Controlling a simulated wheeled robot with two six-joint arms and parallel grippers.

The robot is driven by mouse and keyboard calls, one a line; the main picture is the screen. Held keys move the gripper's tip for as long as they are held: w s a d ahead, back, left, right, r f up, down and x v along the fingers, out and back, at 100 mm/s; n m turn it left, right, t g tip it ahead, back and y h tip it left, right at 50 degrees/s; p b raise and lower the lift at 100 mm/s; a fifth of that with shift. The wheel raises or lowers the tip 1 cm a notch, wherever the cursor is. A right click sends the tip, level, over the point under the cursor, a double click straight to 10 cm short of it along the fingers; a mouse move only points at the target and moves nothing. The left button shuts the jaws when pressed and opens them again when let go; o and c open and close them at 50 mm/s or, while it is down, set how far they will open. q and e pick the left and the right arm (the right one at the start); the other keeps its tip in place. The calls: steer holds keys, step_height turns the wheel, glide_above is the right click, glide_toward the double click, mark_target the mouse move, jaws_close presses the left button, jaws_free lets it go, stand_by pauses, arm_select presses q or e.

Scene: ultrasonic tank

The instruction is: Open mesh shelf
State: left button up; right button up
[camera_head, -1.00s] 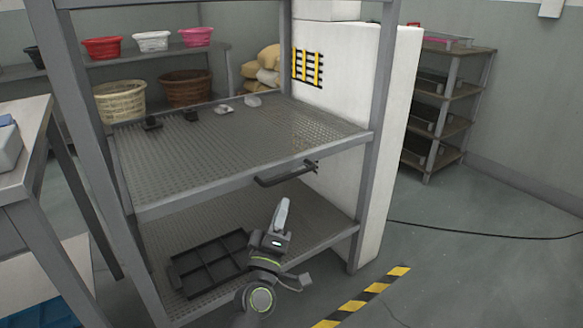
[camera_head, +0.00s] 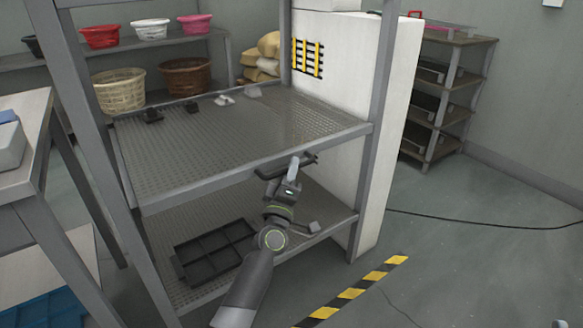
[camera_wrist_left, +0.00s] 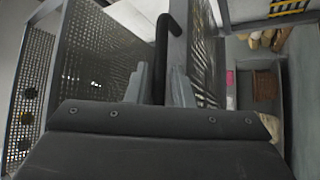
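The mesh shelf (camera_head: 215,150) is a grey perforated tray in the upper level of a metal rack. A dark bar handle (camera_head: 272,174) is on its front edge. My left gripper (camera_head: 295,164) is at the handle, toward its right part. In the left wrist view the black handle (camera_wrist_left: 162,40) runs between the two grey fingers of my left gripper (camera_wrist_left: 160,85), which sit close on both sides of it. The mesh surface also shows in the wrist view (camera_wrist_left: 90,50). My right gripper is not in view.
Small dark and pale parts (camera_head: 192,106) lie on the mesh shelf. A dark divided tray (camera_head: 215,252) lies on the lower shelf. Rack posts (camera_head: 375,120) stand close beside my arm. A table (camera_head: 25,170) is at left. Striped floor tape (camera_head: 350,293) lies in front.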

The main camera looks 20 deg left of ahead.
arm_select(q)
steer(key=shift+w+r, duration=0.15)
steer(key=shift+w, duration=0.1)
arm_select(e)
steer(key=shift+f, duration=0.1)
arm_select(q)
jaws_close()
